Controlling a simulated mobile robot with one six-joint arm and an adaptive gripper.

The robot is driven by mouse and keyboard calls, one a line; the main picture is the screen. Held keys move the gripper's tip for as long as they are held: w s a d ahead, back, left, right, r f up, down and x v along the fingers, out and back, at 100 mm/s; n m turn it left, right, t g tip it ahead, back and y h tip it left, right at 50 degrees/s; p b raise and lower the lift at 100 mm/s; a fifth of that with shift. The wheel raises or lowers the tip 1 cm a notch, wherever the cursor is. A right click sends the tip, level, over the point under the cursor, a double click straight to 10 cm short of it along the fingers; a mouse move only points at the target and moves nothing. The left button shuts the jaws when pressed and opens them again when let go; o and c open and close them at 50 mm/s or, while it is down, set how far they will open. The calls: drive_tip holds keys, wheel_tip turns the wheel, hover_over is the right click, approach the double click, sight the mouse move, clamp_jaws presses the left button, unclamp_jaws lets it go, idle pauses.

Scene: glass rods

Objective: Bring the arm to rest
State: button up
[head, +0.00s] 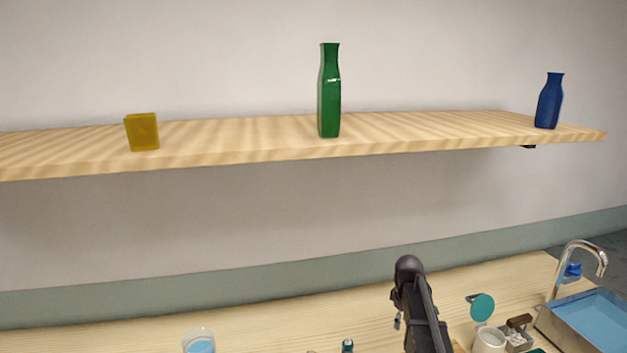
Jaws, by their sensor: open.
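A dark part of my arm (418,310) rises from the bottom edge of the head view, right of centre, in front of the bench. Its rounded black top stands below the wooden shelf and apart from it. I cannot make out my gripper or its fingertips in this view. I see nothing held.
The wooden shelf (235,140) bears a yellow block (142,132), a green bottle (329,95) and a blue bottle (549,102). The bench (270,312) below has a glass with blue liquid (199,342), a white cup (490,341), a teal disc (482,306) and a sink (595,318) with a tap (580,246).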

drive_tip(key=s+a+m, duration=0.4)
drive_tip(key=s, duration=0.6)
drive_tip(key=s+a+m, duration=0.4)
drive_tip(key=s+a, duration=0.1)
drive_tip(key=s, duration=0.5)
drive_tip(key=shift+a+m, duration=0.2)
drive_tip(key=shift+m, duration=0.1)
idle(1.1)
